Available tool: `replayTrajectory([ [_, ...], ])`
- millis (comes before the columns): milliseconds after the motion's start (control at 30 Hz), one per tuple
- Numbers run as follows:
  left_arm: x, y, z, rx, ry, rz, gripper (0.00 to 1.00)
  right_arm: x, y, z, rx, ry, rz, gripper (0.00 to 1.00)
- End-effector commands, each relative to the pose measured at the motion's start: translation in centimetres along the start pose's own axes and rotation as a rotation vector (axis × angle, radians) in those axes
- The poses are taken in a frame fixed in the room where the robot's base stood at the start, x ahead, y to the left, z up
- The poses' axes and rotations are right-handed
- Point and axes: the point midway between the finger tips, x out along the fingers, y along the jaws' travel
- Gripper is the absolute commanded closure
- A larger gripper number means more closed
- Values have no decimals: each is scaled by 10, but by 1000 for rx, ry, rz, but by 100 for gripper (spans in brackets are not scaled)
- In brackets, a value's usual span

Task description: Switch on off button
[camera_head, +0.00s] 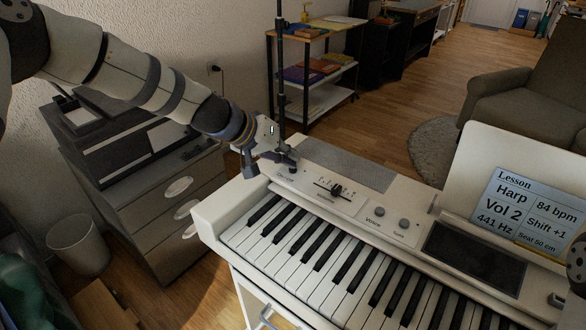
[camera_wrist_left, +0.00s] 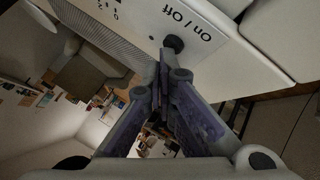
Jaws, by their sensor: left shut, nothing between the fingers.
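The white digital piano (camera_head: 210,218) stands below my left arm. Its on/off button is a dark round knob (camera_wrist_left: 174,43) beside the "On / Off" lettering in the left wrist view. In the head view the fingers largely cover the button, while part of its label (camera_head: 286,177) shows at the panel's left end. My left gripper (camera_head: 286,163) is shut and empty, pointing down at that corner. In the left wrist view its fingertips (camera_wrist_left: 164,60) are right beside the button; I cannot tell whether they touch it.
A slider (camera_head: 336,190) and two round knobs, one labelled Voice (camera_head: 379,211), lie farther right on the panel. A lesson display (camera_head: 528,208) leans at the right. A drawer cabinet (camera_head: 150,215) stands left of the piano. A thin dark pole (camera_head: 280,75) rises behind the gripper.

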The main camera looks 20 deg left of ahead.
Motion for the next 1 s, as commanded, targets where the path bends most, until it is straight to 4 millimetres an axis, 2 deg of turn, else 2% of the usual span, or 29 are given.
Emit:
replayTrajectory([
  [233, -15, 11, -11, 4, 5, 1, 100, -12, 0, -6, 0, 32, -1, 100],
  [533, -15, 11, -11, 2, 1, 0, 100, -12, 0, -6, 0, 33, -1, 100],
  [800, -42, 31, -31, 7, 10, 2, 100, -31, -1, -17, -1, 88, -3, 100],
  [1000, -50, 36, -36, 3, 4, 1, 100, -36, -1, -20, -1, 104, -4, 100],
])
